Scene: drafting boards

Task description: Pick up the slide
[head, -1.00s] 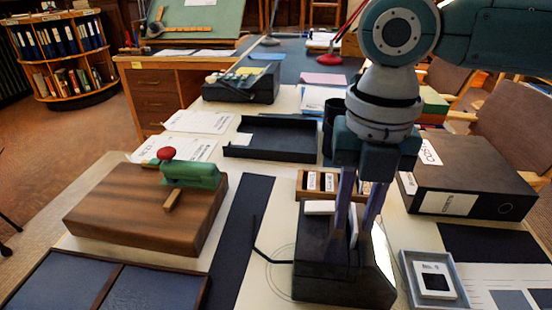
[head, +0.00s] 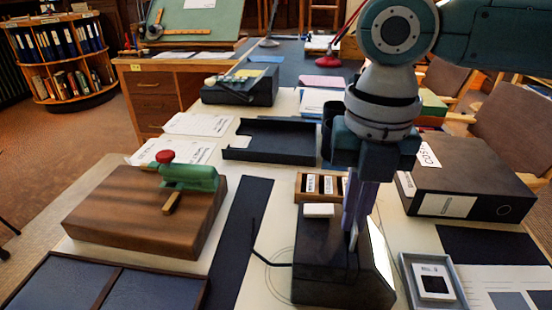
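A white-framed slide (head: 436,284) with a dark centre lies in the small grey tray (head: 408,290) at the lower right. Several more white-edged slides (head: 328,184) stand in a wooden box behind the black viewer. My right gripper (head: 353,240) points down over the black slide viewer (head: 325,245), left of the grey tray and apart from the slide. Its fingers overlap in this view, so their gap is hidden, and I see nothing held. My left gripper is not in view.
A wooden block with a green tool (head: 185,178) and red knob stands at left. A black open tray (head: 270,142) lies behind. A large black box file (head: 465,175) stands at right, beyond the grey tray. Dark framed panels (head: 150,290) fill the lower left.

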